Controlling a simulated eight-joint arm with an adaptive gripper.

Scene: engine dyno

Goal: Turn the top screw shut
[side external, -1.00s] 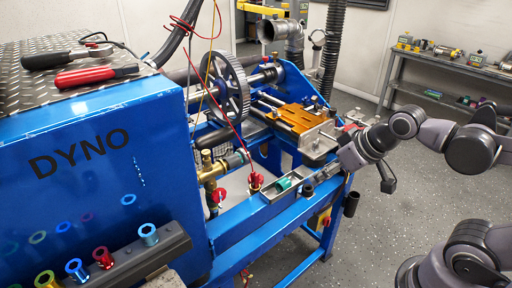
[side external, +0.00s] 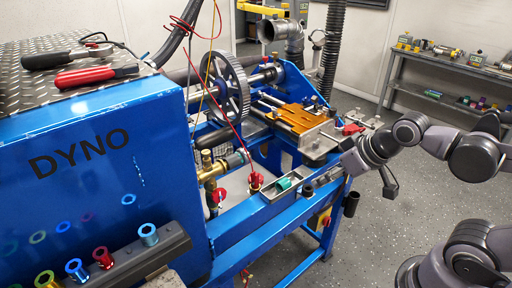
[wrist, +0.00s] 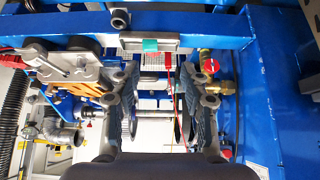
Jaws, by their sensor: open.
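I cannot tell for sure which part is the top screw. An orange block (side external: 297,117) sits on a metal slide assembly on the blue rig, with small screw-like fittings around it. The grey plate of this assembly (side external: 317,142) shows beside it; the assembly also appears in the wrist view at left (wrist: 68,68).
A small metal tray (side external: 268,198) with a green piece (side external: 284,184) lies on the front beam. A large toothed wheel (side external: 229,88) and red and yellow wires stand behind. The blue DYNO cabinet (side external: 100,165) fills the left. Open floor lies right.

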